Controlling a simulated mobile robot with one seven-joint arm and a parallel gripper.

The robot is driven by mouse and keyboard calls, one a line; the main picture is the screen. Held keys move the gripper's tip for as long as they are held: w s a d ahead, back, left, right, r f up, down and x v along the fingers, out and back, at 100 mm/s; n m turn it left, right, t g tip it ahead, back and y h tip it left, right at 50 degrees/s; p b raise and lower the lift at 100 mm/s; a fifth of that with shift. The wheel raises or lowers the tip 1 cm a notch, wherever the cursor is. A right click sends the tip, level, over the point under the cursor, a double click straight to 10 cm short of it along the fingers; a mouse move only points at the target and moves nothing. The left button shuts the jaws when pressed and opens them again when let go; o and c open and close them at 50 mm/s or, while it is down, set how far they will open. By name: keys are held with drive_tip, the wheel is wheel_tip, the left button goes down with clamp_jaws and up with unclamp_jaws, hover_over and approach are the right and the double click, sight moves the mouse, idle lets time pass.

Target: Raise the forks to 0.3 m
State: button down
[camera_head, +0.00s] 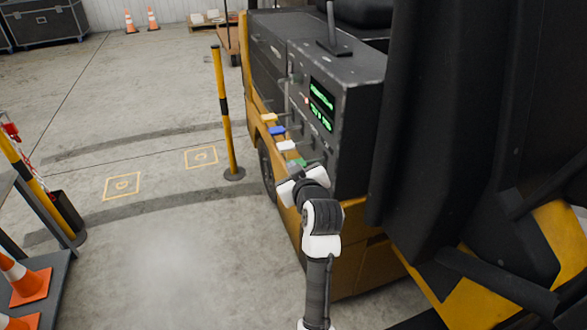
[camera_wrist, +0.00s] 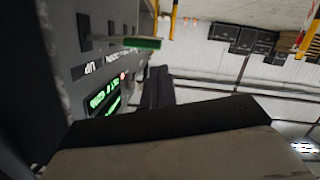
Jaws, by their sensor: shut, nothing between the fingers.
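A yellow and black forklift (camera_head: 348,285) stands at the right, with a dark control console (camera_head: 350,75) on its side. Levers with coloured knobs stick out in a row: yellow (camera_head: 269,117), blue (camera_head: 277,130), white (camera_head: 287,145) and green (camera_head: 298,162). The green knob also shows in the wrist view (camera_wrist: 143,43), close to an "UP" label. A green-lit display (camera_head: 322,104) sits above the levers; its text is too small to read. My gripper (camera_wrist: 157,87) is shut and empty beside the green lever, apart from it in the wrist view. The forks are not in view.
A yellow-black post (camera_head: 223,110) stands left of the forklift. Traffic cones (camera_head: 30,280) sit on a shelf at the lower left, and others (camera_head: 130,21) stand at the back wall.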

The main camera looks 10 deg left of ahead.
drive_tip(key=b+v, duration=0.1)
drive_tip(key=v, duration=0.5)
drive_tip(key=shift+s+d, duration=0.25)
drive_tip(key=shift+d, duration=0.05)
drive_tip(key=shift+f, duration=0.15)
